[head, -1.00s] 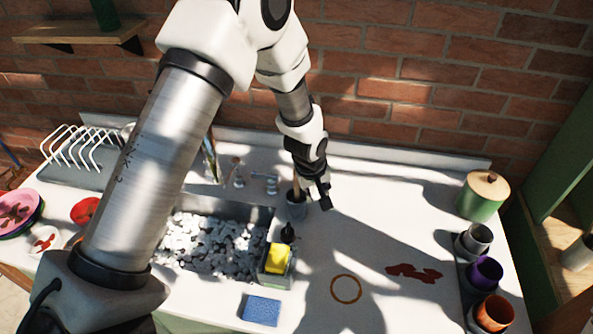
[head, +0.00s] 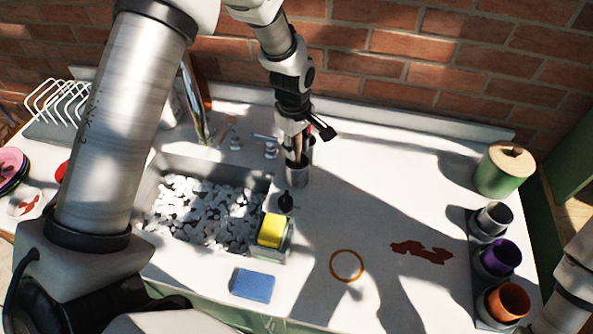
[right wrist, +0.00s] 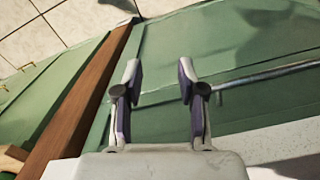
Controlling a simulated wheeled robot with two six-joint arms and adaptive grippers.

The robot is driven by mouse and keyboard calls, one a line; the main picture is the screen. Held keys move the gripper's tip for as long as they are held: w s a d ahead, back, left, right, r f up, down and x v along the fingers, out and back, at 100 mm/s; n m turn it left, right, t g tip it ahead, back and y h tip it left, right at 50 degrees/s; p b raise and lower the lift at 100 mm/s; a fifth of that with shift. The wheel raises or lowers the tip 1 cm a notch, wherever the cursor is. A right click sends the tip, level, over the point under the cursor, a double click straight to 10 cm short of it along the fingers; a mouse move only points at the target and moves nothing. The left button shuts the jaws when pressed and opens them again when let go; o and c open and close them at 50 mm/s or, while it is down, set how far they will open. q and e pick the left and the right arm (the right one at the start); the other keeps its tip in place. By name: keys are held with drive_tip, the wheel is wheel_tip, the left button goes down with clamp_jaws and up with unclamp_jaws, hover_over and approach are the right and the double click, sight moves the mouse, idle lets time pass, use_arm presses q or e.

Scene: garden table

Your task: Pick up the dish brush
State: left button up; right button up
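My left gripper (head: 304,130) is right above the cup, at the top of the handle. One dark finger sticks out to the right, so it looks open; the other finger is partly hidden, and I see no firm hold on the handle. My right gripper (right wrist: 160,85) is open and empty in the right wrist view, in front of green panels.
The sink (head: 262,187) holds many pale pebble-like pieces. A black-topped bottle (head: 286,202), yellow sponge (head: 271,230) and blue sponge (head: 253,284) are near its right side. The faucet (head: 194,105) stands left of my gripper. Cups (head: 498,257) and a green canister (head: 498,176) stand at right.

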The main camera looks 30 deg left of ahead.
use_arm(q)
drive_tip(key=shift+w, duration=0.1)
drive_tip(key=shift+d+r, duration=0.1)
drive_tip(key=shift+d, duration=0.1)
clamp_jaws()
drive_tip(key=shift+a, duration=0.1)
